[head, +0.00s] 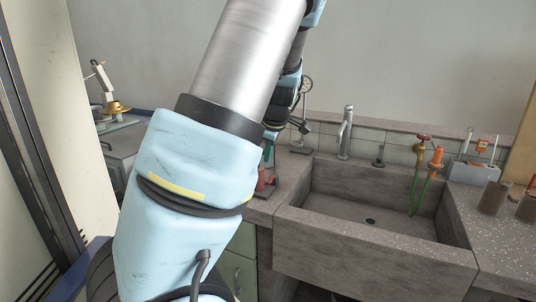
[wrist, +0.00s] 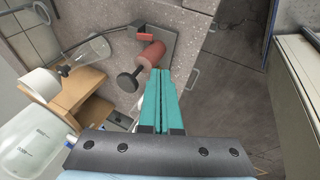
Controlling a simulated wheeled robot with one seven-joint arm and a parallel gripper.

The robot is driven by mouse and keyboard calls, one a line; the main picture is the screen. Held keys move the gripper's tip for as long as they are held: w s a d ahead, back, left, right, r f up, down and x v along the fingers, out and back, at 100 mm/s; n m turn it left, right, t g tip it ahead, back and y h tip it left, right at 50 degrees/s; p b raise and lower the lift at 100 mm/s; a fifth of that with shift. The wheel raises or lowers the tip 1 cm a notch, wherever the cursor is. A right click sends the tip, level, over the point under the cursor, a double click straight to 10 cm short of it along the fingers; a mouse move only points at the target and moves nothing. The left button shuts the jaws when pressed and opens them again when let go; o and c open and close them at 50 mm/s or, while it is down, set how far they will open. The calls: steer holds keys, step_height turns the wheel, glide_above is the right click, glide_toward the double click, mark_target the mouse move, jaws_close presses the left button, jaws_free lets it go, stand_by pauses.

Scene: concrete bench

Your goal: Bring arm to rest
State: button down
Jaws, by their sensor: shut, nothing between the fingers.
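My arm (head: 190,185) rises large across the left and middle of the head view and hides part of the bench behind it. In the wrist view my gripper (wrist: 161,74) has its two teal fingers together with nothing between them. The fingers point toward a small stand with a red cylinder (wrist: 151,54) and a dark round knob (wrist: 128,82). The fingertips appear close to this stand in the picture; I cannot tell whether they touch it. In the head view the gripper is mostly hidden behind my arm.
A stone sink (head: 372,222) with a metal tap (head: 346,132) is set in the bench right of my arm. Red and orange valves (head: 436,157) with a green hose stand at its back right. A wooden shelf (wrist: 75,88) and clear glassware (wrist: 32,140) are left in the wrist view.

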steer(key=s+a+f+m+g, duration=0.1)
steer(key=s+a+m, duration=0.3)
steer(key=s+m, duration=0.3)
steer(key=s+a+f+m+g+h, duration=0.1)
steer(key=s+a+m, duration=0.3)
steer(key=s+m, duration=0.4)
steer(key=s+g, duration=0.1)
steer(key=s, duration=0.5)
steer(key=shift+f+g+h, duration=0.3)
steer(key=shift+f, duration=0.05)
